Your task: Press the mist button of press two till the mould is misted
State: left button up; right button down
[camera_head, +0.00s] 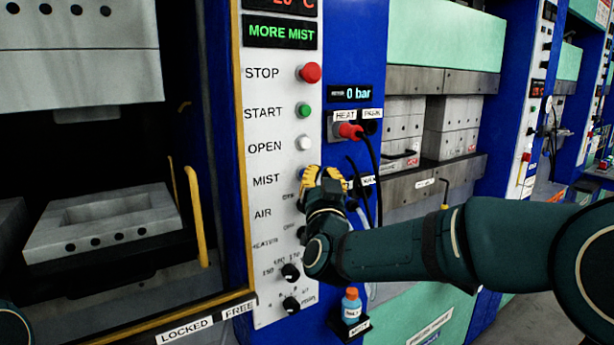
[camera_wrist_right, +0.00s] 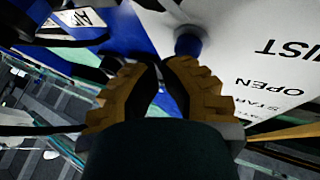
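The control panel (camera_head: 262,200) has a display (camera_head: 281,33) reading "MORE MIST". The blue mist button (camera_head: 303,171) beside the "MIST" label is partly hidden by my right gripper (camera_head: 322,174). In the right wrist view the blue button (camera_wrist_right: 188,42) stands just beyond the yellow fingertips. My right gripper (camera_wrist_right: 157,66) looks shut, with its tips close together and nothing visible between them. I cannot tell whether it touches the button. The grey lower mould (camera_head: 103,225) lies in the open press at left. My left gripper is out of view.
Red stop (camera_head: 310,73), green start (camera_head: 305,111) and white open (camera_head: 304,143) buttons sit above. Black knobs (camera_head: 290,272) sit below. A yellow handle (camera_head: 196,215) stands left of the panel. A red plug (camera_head: 349,131) with hanging cables and a blue bottle (camera_head: 351,308) are at right.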

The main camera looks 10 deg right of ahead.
jog(key=shift+w+a, duration=0.15)
jog(key=shift+w, duration=0.2)
dwell(0.3)
jog(key=shift+s, duration=0.2)
jog(key=shift+s+d+b, duration=0.35)
jog(key=shift+s+b, duration=0.35)
jog(key=shift+s, duration=0.1)
jog(key=s, duration=0.1)
jog(key=s+d+b, duration=0.1)
jog(key=s, duration=0.1)
jog(key=s+b, duration=0.1)
jog(key=shift+s+d, duration=0.25)
jog(key=shift+d, duration=0.1)
dwell(0.6)
